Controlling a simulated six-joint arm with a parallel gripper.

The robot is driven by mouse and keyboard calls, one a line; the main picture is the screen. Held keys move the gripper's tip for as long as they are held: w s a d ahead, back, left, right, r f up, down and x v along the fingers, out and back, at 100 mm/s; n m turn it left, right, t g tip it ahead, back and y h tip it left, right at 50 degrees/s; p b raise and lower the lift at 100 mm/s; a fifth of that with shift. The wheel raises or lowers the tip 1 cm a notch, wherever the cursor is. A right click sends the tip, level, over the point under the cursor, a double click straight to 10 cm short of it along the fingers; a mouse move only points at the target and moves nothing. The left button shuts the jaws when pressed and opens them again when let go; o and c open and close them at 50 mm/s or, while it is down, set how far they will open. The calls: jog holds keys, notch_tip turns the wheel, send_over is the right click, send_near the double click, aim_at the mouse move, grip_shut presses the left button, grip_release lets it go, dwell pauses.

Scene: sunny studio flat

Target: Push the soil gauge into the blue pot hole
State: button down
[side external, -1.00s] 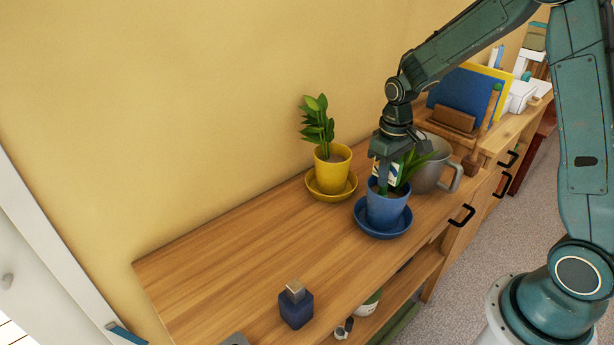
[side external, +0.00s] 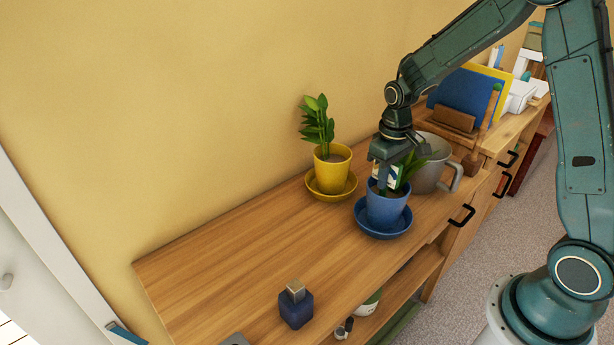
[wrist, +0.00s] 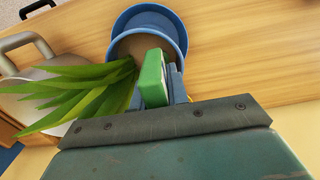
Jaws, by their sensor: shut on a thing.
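The blue pot (side external: 386,209) stands upright on its blue saucer (side external: 371,229) and holds a green spiky plant (side external: 409,167). It also shows in the wrist view (wrist: 182,38). My gripper (side external: 385,172) is right above the pot's soil, pointing down. It is shut on the soil gauge, whose green head (wrist: 153,78) shows between the fingers in the wrist view. A pale face of the gauge (side external: 377,171) shows in the side view. The gauge's lower end and the hole are hidden, so I cannot tell how deep it sits.
A yellow pot (side external: 332,170) with a leafy plant stands at the left near the wall. A grey watering can or mug (side external: 429,177) stands close behind the blue pot. A dark blue bottle (side external: 296,307) is at the front. The wooden top between is clear.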

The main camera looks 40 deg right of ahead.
jog(key=shift+s+f, duration=0.1)
jog(key=shift+f, duration=0.35)
dwell(1.1)
jog(key=c, duration=0.8)
grip_release()
jog(key=shift+r, duration=0.1)
jog(key=shift+r, duration=0.2)
jog(key=shift+r, duration=3.35)
